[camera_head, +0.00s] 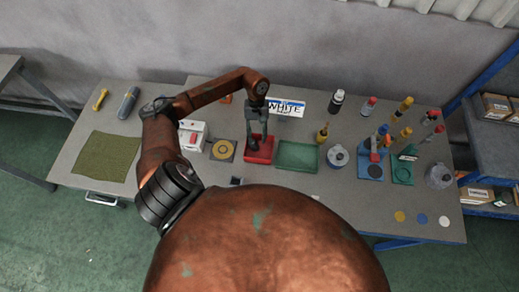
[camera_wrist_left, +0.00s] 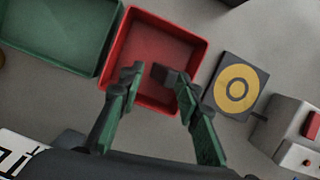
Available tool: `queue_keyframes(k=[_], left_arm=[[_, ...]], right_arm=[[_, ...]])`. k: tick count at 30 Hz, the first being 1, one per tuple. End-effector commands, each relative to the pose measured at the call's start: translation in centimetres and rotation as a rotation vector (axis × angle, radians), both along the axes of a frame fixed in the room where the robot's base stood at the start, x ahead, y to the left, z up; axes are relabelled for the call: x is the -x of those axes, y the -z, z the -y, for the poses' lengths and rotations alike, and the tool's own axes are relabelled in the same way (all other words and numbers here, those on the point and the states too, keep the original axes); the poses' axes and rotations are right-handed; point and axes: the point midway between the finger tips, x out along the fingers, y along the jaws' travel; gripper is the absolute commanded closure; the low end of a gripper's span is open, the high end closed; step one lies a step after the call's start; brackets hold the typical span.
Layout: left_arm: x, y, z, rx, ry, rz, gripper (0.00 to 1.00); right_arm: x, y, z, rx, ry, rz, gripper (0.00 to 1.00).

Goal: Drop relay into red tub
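The red tub (camera_head: 259,157) stands near the middle of the table, and it also shows in the left wrist view (camera_wrist_left: 165,33). My left gripper (camera_head: 258,137) points down over it, and its fingers (camera_wrist_left: 149,78) are spread apart. A small dark block, seemingly the relay (camera_wrist_left: 160,72), shows over the tub beside the right-hand fingertip. A gap separates it from the other fingertip. The finger hides part of it, and I cannot tell whether it touches the finger or rests on the tub floor. My right gripper is not in view.
A green tray (camera_head: 297,156) stands right of the tub. A dark plate with a yellow ring (camera_head: 223,150) and a white box with a red part (camera_head: 191,136) stand left of it. Several bottles crowd the right side. A green mat (camera_head: 106,157) lies at the left.

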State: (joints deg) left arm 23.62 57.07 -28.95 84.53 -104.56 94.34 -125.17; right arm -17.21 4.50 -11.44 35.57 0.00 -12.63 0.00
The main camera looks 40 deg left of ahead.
Motion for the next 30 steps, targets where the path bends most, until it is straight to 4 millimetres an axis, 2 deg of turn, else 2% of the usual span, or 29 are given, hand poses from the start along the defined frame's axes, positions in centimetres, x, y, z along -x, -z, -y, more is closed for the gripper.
queue_keyframes(k=[1,4,9,12,14,17,30], left_arm=[[0.0,0.0,0.0,0.000,-0.001,0.000,0.64],[0.1,0.0,-0.1,0.000,-0.002,0.000,0.58],[0.1,0.0,-0.1,0.000,-0.001,0.000,0.58],[0.0,-0.1,-0.1,0.000,-0.001,0.000,0.58],[0.0,-0.4,-0.2,-0.001,-0.001,0.001,0.58],[-0.3,-1.5,-0.4,-0.002,-0.001,0.002,0.58],[-2.2,-9.6,-2.0,-0.002,-0.002,0.003,0.58]], right_arm=[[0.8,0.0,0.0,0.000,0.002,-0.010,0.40],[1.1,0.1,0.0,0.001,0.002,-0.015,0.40],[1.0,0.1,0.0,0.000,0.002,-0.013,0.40],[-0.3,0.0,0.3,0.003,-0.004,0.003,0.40],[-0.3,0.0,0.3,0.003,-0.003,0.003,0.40],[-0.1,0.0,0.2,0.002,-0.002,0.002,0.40],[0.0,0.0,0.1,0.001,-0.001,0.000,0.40]])
